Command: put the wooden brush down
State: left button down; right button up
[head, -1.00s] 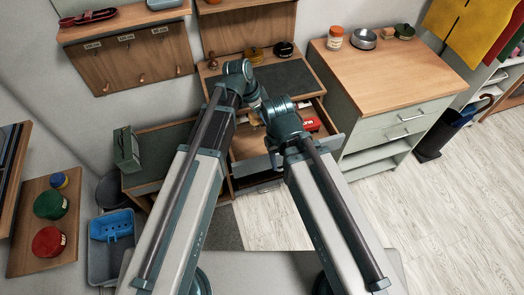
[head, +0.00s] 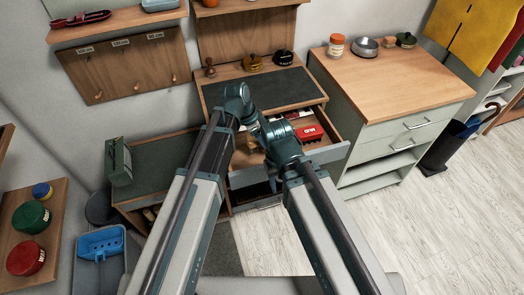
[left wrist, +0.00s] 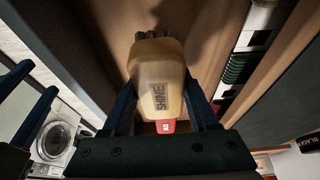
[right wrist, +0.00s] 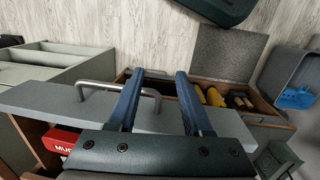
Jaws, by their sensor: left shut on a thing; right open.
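The wooden brush (left wrist: 160,82), a pale block marked SHINE with dark bristles, is held between the fingers of my left gripper (left wrist: 160,75). In the left wrist view it is over the bare wooden floor of the open drawer; I cannot tell whether it touches. In the head view my left gripper (head: 254,124) is at the drawer (head: 334,153), and the arms largely hide the brush. My right gripper (right wrist: 158,76) is open and empty, its fingers beside the drawer's bar handle (right wrist: 120,86).
A red tin marked MUD (head: 310,133) lies in the drawer's right part. Striped tubes (left wrist: 245,60) lie along one side. The dark worktop mat (head: 260,92) above is clear. A wooden-topped cabinet (head: 390,80) stands at right.

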pick_arm(q)
jog(key=shift+f+b, duration=1.75)
jog(key=shift+f, duration=0.1)
jog(key=shift+f, duration=0.2)
jog(key=shift+c, duration=0.9)
grip_release()
jog(key=shift+r, duration=0.25)
